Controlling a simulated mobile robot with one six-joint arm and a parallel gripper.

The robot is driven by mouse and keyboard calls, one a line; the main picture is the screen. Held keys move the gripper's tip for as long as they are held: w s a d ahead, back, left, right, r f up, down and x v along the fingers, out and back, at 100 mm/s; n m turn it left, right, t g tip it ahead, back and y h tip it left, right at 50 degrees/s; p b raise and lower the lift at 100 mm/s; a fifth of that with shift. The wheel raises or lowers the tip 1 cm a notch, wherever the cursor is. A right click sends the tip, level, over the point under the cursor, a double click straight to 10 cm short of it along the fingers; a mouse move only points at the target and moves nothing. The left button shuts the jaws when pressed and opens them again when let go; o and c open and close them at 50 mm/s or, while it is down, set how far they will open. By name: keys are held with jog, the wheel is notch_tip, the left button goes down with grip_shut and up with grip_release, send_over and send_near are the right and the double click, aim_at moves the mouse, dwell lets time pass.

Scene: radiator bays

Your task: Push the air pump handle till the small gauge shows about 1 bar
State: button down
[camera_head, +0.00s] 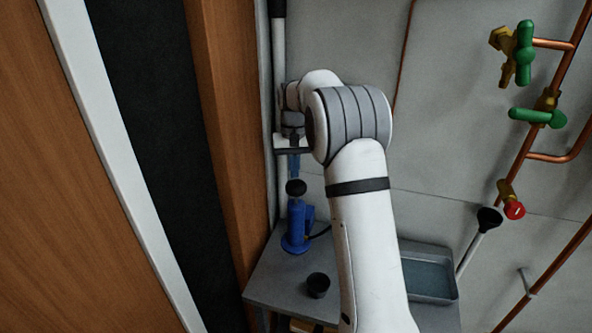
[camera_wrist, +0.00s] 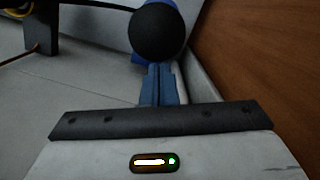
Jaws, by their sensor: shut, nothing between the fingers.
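The air pump (camera_head: 297,228) is a blue upright cylinder on the grey bench, with a black ball knob (camera_head: 296,187) on top as its handle. My gripper (camera_head: 294,172) points down just above the knob, its blue-grey fingers shut and empty. In the wrist view the knob (camera_wrist: 157,33) lies right beyond the closed fingertips (camera_wrist: 160,68); I cannot tell whether they touch. Part of the blue body shows behind the knob. A dark hose leaves the pump to the right. No readable gauge face shows in either view.
The grey bench (camera_head: 275,280) holds a black cup-like piece (camera_head: 318,285) and a grey tray (camera_head: 430,272) behind my arm. A wooden panel (camera_head: 232,150) stands close on the left. Copper pipes with green valves (camera_head: 524,52) run at the right.

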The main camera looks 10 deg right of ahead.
notch_tip(320, 180, up, 8)
jog(key=shift+w+b, duration=0.35)
jog(key=shift+b, duration=0.1)
jog(key=shift+f, duration=0.15)
dwell(0.8)
jog(key=s+r+t, duration=0.1)
jog(key=s+r, duration=0.1)
jog(key=s, duration=0.8)
jog(key=s+r+t, duration=0.2)
jog(key=s+r, duration=0.1)
jog(key=s, duration=0.7)
jog(key=s+f, duration=0.4)
jog(key=s, duration=0.4)
jog(key=s+a+f+n+t+b, duration=0.1)
jog(key=s+f, duration=0.3)
jog(key=s, duration=0.5)
jog(key=shift+t, duration=0.3)
